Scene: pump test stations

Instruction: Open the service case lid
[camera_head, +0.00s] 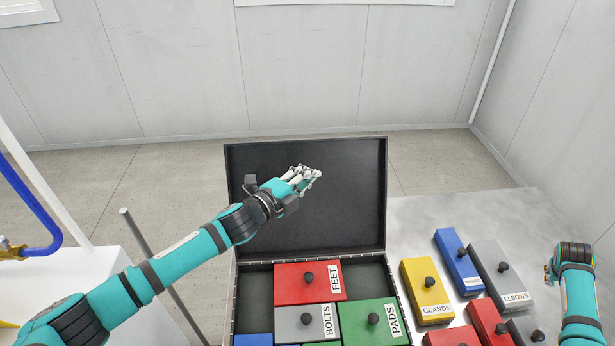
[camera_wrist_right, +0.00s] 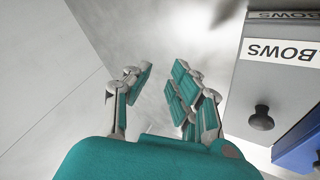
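The service case (camera_head: 233,290) stands on the table with its black lid (camera_head: 340,215) raised and standing nearly upright at the back. My left gripper (camera_head: 312,174) is in front of the upper middle of the lid, fingers pointing right. Its fingers look close together, but I cannot tell whether they are open or shut, or whether they touch the lid. In the right wrist view my right gripper (camera_wrist_right: 160,85) is open, with nothing between its fingers. In the head view it is at the right edge, mostly hidden by its own wrist.
Inside the case are labelled boxes: red FEET (camera_head: 292,285), grey BOLTS (camera_head: 295,325) and green PADS (camera_head: 357,318). Right of it stand yellow GLANDS (camera_head: 418,280), a blue box (camera_head: 450,250), grey ELBOWS (camera_head: 487,262) and red boxes. The table's back right (camera_head: 500,210) is clear.

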